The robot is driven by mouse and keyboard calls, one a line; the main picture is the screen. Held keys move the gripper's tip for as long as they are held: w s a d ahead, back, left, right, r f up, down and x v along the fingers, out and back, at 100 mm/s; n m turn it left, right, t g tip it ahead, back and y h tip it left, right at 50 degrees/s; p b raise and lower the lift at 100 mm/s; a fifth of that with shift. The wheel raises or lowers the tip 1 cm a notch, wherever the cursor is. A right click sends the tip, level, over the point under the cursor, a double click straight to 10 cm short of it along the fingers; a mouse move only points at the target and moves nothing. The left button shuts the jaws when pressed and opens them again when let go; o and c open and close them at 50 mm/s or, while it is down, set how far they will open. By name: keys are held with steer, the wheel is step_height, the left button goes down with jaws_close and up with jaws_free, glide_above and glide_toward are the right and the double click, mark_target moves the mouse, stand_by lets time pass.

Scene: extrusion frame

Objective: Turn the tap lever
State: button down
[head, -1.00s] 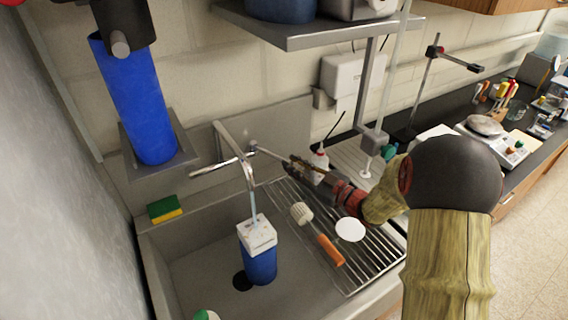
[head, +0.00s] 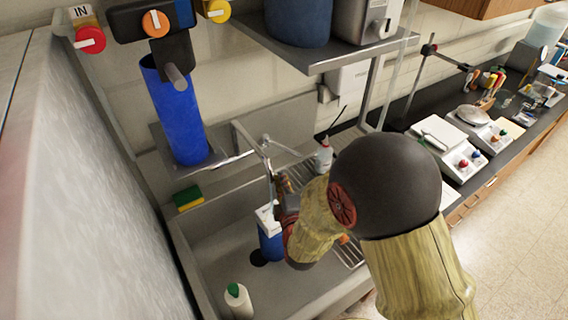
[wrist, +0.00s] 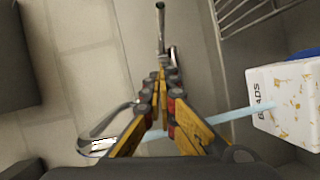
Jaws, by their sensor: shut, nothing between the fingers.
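The chrome tap (head: 262,152) stands at the back of the sink. In the wrist view, a slim metal lever (wrist: 161,30) with a dark tip rises just beyond my fingertips; I cannot tell whether they touch it. The curved spout (wrist: 98,132) is left of the fingers. A pale water stream (wrist: 225,118) runs from the spout area to a white box-like top marked with letters (wrist: 285,95). My gripper (wrist: 158,78) is shut and empty. In the head view my gripper (head: 282,182) is close beside the tap and partly hides it.
A blue container (head: 270,244) stands in the sink (head: 215,265) under the tap. A green-capped bottle (head: 238,298) is at the sink's front. A sponge (head: 188,199) lies on the left rim. A blue cylinder (head: 180,120) and a shelf (head: 310,50) hang above. A drying rack (head: 350,252) is to the right.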

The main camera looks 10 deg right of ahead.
mark_target(292, 150)
steer(key=w+d, duration=0.1)
steer(key=w, duration=0.3)
steer(key=w+d+f, duration=0.1)
steer(key=w, duration=0.3)
steer(key=w+d+f, duration=0.1)
steer(key=w, duration=0.3)
steer(key=shift+d, duration=0.35)
steer(key=d+b, duration=0.1)
steer(key=w+d+b, duration=0.1)
steer(key=b, duration=0.1)
steer(key=d+b, duration=0.1)
steer(key=shift+w+d+f, duration=0.25)
steer(key=shift+w, duration=0.15)
steer(key=shift+w+d+r+b, duration=0.15)
steer(key=shift+w+d+b, duration=0.25)
steer(key=shift+b, duration=0.1)
